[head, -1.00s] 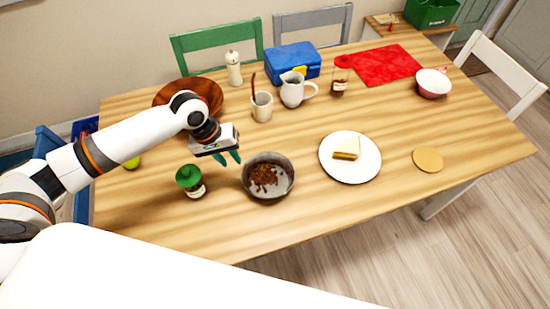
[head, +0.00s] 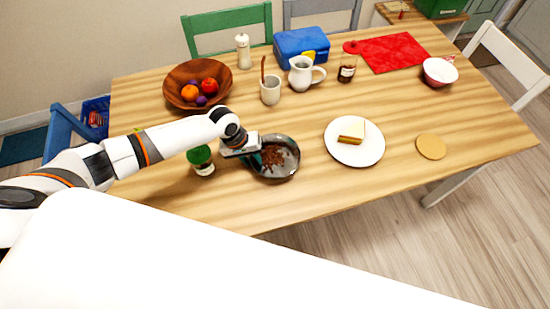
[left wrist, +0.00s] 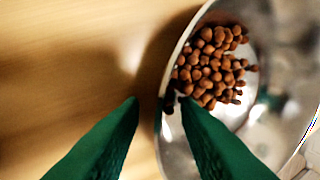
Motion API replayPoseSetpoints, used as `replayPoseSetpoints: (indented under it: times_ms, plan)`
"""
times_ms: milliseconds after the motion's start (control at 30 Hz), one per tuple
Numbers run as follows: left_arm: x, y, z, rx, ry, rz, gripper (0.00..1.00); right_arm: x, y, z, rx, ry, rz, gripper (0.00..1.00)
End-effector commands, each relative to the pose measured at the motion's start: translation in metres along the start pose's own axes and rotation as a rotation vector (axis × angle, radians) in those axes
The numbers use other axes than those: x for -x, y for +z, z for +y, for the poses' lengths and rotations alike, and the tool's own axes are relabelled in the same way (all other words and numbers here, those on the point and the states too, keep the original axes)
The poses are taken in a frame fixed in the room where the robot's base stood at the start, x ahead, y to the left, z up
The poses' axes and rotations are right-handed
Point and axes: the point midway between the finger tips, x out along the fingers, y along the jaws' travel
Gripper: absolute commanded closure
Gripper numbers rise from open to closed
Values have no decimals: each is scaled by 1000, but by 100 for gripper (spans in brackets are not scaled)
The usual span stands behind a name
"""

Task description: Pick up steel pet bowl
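The steel pet bowl (head: 291,162) stands on the table with brown kibble (head: 272,156) in it. It also fills the right side of the left wrist view (left wrist: 285,65). My left gripper (head: 256,150) is at the bowl's left rim in the head view, where its fingers are hard to make out. In the left wrist view, the two green fingers (left wrist: 160,104) are apart. The rim runs between them, one finger outside the bowl and the other over its inside. I cannot tell whether either finger touches it. My right gripper is not in view.
A green-capped jar (head: 203,160) stands just left of the bowl, partly behind my left arm. A plate (head: 371,155) with a sandwich is to the right. A fruit bowl (head: 174,78), mug (head: 270,93) and pitcher (head: 300,77) stand farther back. The table front is clear.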

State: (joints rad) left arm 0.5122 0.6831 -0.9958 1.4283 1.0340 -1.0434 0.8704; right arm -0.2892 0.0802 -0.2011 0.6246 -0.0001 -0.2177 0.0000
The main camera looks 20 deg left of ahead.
Motion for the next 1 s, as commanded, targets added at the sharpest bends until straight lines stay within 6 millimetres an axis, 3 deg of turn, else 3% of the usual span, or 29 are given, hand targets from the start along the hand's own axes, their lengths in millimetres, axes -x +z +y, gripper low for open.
replayPoseSetpoints:
  times_ms: [200, 400, 800, 1000]
  plan:
    - [-1, 0, 0, 0, 0, -1, 70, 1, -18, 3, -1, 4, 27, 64]
    - [-1, 0, 0, 0, 0, -1, 100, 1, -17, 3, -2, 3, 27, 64]
    - [1, 1, -1, 0, -2, -2, 100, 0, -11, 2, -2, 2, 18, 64]
    - [27, 1, -9, -3, -4, -4, 100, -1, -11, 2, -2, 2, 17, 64]
